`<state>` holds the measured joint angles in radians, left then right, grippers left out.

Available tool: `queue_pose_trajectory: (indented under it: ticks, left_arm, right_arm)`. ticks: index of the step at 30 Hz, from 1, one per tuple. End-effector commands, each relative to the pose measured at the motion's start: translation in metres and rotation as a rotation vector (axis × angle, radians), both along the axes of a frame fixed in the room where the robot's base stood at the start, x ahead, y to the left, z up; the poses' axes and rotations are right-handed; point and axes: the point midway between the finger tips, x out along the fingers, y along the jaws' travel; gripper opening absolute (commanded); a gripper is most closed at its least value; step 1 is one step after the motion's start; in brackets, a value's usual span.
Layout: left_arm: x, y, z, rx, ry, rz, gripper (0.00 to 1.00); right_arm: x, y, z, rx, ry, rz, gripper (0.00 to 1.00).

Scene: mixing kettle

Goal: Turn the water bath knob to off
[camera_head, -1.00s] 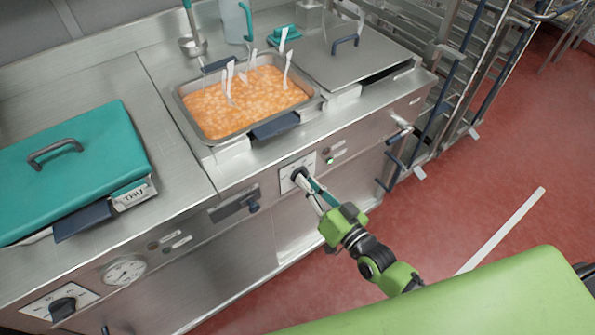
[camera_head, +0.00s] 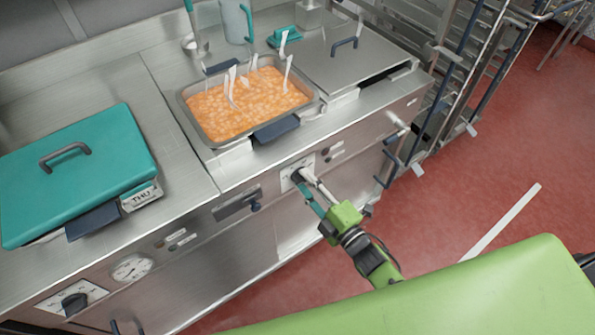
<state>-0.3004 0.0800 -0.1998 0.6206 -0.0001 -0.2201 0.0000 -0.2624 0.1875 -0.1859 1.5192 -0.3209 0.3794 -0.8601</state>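The water bath knob (camera_head: 297,175) is a dark knob on a white dial plate on the steel front panel, below the pan of orange food. My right gripper (camera_head: 303,181) reaches up to it from the lower right. Its pale finger is on the upper right side of the knob and its teal finger on the lower left, with the tips closed about it. The fingers partly cover the knob and dial, so the pointer and markings cannot be read. My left gripper is not in view.
A teal lidded container (camera_head: 75,185) stands left. Another dark knob (camera_head: 75,303) is at lower left. A wire rack (camera_head: 465,75) stands right. Red floor is open at right.

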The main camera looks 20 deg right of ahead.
Motion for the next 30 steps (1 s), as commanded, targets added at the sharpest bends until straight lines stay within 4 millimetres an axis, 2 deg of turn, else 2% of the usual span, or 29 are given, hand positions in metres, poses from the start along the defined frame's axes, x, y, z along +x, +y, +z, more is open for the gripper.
queue_pose_trajectory:
  ticks: [7,22,30]
  left_arm:
    - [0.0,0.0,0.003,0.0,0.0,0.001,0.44]
    - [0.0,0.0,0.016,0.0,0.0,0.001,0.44]
    - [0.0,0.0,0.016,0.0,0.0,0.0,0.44]
  right_arm:
    - [-0.006,-0.002,0.001,0.002,0.002,0.0,0.29]
    - [-0.06,-0.022,0.001,0.004,0.003,0.0,0.29]
    - [-0.066,-0.024,0.001,0.004,0.0,0.001,0.29]
